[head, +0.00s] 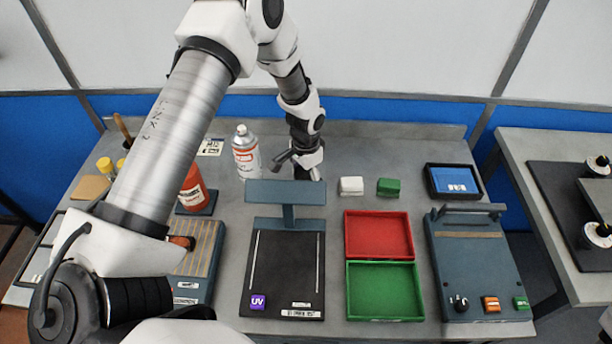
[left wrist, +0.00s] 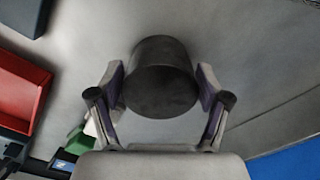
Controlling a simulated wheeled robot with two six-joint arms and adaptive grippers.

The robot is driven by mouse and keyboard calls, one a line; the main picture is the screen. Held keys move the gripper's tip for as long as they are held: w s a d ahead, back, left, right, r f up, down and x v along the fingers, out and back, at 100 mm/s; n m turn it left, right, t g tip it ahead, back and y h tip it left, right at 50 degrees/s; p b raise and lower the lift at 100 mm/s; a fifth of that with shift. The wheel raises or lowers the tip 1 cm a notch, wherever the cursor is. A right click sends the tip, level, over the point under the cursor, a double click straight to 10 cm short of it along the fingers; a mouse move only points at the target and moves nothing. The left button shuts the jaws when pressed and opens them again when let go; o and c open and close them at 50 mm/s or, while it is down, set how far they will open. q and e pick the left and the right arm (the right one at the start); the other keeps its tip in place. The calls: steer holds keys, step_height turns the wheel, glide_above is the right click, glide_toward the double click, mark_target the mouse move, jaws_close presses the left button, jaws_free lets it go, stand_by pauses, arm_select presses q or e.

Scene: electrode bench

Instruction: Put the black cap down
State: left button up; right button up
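The black cap (left wrist: 162,85) is a dark, slightly tapered cylinder in the middle of the left wrist view. My left gripper (left wrist: 161,88) has one finger on each side of it, and the pads appear to touch its sides. In the head view my left gripper (head: 302,170) is low over the back of the bench, behind the UV station's raised plate. The cap cannot be made out there, and whether it touches the bench cannot be told. My right gripper is in neither view.
A spray can (head: 246,155) stands left of my left gripper. White (head: 351,186) and green (head: 388,187) blocks lie to its right. The UV station (head: 285,192), red tray (head: 347,236) and green tray (head: 350,292) are in front. A blue-lidded box (head: 453,180) is farther right.

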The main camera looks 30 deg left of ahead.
mark_target(306, 173)
arm_select(q)
steer(key=shift+r, duration=0.1)
step_height(306, 173, up, 12)
steer(key=b, duration=0.1)
steer(key=shift+b, duration=0.4)
steer(key=shift+r, duration=0.1)
